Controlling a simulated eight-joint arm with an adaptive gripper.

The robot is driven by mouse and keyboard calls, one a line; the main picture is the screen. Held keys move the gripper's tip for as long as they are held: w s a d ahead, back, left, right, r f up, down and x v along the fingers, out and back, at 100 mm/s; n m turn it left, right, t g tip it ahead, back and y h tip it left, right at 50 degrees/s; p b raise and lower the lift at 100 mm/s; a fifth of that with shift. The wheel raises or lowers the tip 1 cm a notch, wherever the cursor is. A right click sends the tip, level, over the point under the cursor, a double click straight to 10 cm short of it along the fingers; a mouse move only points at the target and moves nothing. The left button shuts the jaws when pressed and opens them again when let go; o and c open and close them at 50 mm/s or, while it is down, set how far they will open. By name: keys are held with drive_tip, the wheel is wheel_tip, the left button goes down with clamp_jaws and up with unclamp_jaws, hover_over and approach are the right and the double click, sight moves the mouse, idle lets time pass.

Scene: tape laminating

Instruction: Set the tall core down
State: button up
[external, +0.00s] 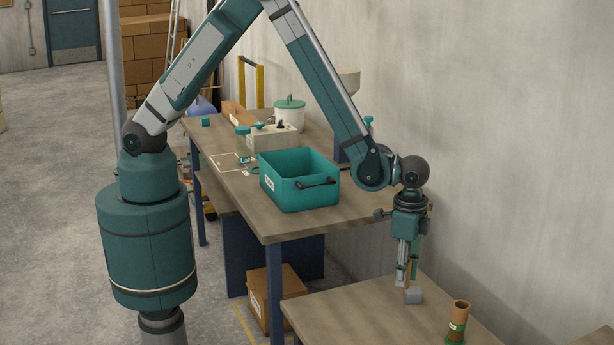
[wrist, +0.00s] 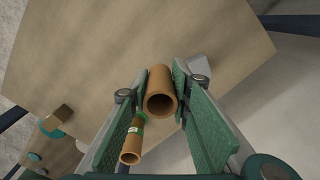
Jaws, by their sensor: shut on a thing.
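The tall core, a plain brown tube (wrist: 160,80), is between the fingers of my gripper (wrist: 165,88) in the wrist view, its open end facing the camera. My gripper (external: 408,280) points down over the front table in the external view and is shut on the core. The fingers mostly hide the core there, and I cannot tell whether its lower end touches the table. A second brown tube (external: 460,313) with a green and white band stands to the right, apart from my gripper. It also shows in the wrist view (wrist: 132,146).
A small grey block (external: 413,296) is close beside the fingertips on the front table (external: 350,312). The table's left part is clear. A teal bin (external: 290,190) and other items stand on the longer table behind. A wall runs along the right.

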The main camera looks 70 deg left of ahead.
drive_tip(key=shift+s+a+n, duration=0.45)
drive_tip(key=shift+s, duration=0.35)
drive_tip(key=shift+s+a+n, duration=0.4)
drive_tip(key=shift+s, duration=0.35)
drive_tip(key=shift+s+a+n, duration=0.45)
drive_tip(key=shift+s, duration=0.35)
drive_tip(key=shift+f+b, duration=0.8)
drive_tip(key=shift+f, duration=2.25)
drive_tip(key=shift+f+b, duration=0.45)
drive_tip(key=shift+f, duration=1.45)
drive_tip(key=shift+f, duration=0.15)
drive_tip(key=o, duration=0.8)
drive_tip(key=shift+c, duration=0.2)
